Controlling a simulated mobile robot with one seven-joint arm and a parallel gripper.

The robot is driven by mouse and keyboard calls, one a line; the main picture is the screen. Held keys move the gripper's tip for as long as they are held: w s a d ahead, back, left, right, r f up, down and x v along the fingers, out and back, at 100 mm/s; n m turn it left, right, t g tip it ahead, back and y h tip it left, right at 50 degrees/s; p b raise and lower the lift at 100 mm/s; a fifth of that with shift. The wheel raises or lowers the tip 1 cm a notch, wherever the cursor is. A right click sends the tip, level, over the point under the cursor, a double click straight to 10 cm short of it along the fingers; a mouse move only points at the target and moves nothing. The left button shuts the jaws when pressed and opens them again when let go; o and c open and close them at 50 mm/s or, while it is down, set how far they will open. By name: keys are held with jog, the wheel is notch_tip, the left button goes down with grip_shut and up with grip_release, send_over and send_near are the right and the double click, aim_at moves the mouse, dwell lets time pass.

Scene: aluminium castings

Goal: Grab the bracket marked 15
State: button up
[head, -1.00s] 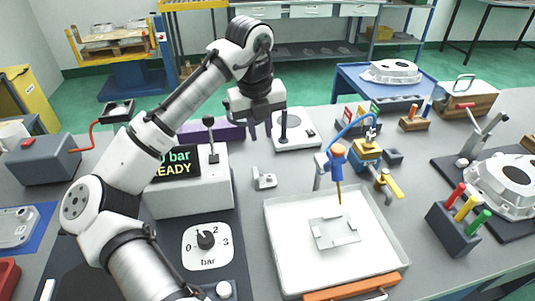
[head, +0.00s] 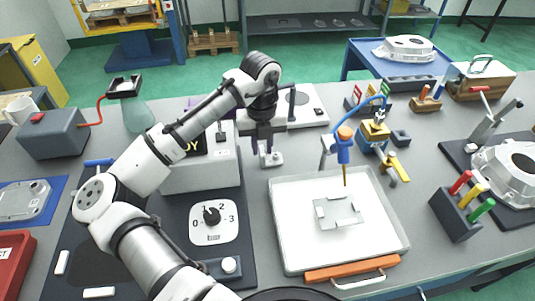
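A small light-grey L-shaped bracket (head: 272,160) stands on the grey bench, between the pressure box and the white tray. No number can be read on it. My gripper (head: 262,147) points down right at the bracket, with its two dark fingers apart. The fingers overlap the bracket's upper part in the picture. I cannot tell whether they touch it or how far above it they are.
The pressure box (head: 205,170) stands close left of the bracket. The white tray (head: 277,225) with a flat plate (head: 340,211) lies to the front right. A blue-handled tool (head: 343,150) rises over the tray. A white-based stand (head: 308,110) is behind.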

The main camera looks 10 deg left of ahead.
aim_at(275, 159)
jog(key=shift+f, duration=1.35)
grip_shut()
jog(key=shift+r, duration=0.1)
